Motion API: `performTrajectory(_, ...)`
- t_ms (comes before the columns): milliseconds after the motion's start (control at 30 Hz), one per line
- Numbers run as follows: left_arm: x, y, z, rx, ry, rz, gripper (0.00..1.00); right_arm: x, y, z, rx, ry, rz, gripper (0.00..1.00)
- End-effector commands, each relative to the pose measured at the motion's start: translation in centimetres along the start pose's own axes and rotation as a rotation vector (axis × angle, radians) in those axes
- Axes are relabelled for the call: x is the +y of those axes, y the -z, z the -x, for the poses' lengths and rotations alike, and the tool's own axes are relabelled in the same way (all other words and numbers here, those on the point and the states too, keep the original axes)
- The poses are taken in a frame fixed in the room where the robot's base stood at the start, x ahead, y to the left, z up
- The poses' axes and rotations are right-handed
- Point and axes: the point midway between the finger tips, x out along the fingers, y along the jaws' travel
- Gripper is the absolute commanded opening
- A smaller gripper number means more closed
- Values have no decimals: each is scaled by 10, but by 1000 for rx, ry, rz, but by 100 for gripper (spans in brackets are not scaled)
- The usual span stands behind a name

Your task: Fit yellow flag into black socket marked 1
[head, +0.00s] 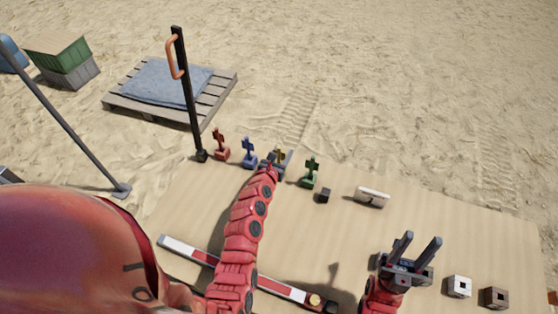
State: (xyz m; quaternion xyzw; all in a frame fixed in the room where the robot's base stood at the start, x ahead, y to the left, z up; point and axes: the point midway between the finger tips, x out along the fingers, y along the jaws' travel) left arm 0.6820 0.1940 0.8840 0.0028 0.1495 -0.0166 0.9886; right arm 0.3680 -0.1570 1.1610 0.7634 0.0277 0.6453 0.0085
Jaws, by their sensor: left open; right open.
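A small yellow flag (281,154) shows at the tip of my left arm, in the row of coloured flags. My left gripper (277,159) is open and right at the yellow flag; it partly hides the flag's base, and I cannot tell whether they touch. My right gripper (415,246) is open and empty, fingers pointing up, over the right side of the table. A small dark block (324,195) lies on the table right of the flags. I cannot make out a socket marked 1; a dark shape at my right gripper is partly hidden.
Red (221,146), blue (249,153) and green (312,173) flags stand in the row. A white socket block (459,286) and a brown one (495,297) sit at right. A white piece (373,196) lies mid-table. A black post (186,95) rises at the table's far left corner. A red-white bar (200,256) lies in front.

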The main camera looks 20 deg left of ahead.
Motion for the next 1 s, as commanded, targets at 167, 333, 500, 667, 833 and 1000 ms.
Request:
performTrajectory(167, 0, 0, 0, 0, 0, 0, 42, 0, 0, 0, 0, 0, 0, 45)
performTrajectory(333, 0, 0, 0, 0, 0, 0, 11, 0, 0, 0, 0, 0, 0, 45)
performTrajectory(500, 0, 0, 0, 0, 0, 0, 0, 0, 0, 0, 0, 0, 0, 45)
performTrajectory(667, 0, 0, 0, 0, 0, 0, 0, 0, 0, 0, 0, 0, 0, 45)
performTrajectory(833, 0, 0, 1, 0, 0, 0, 0, 0, 0, -1, 0, 0, 0, 45)
performTrajectory(1000, -1, -8, 1, -1, 2, 2, 0, 0, 1, -7, 0, 0, 0, 45)
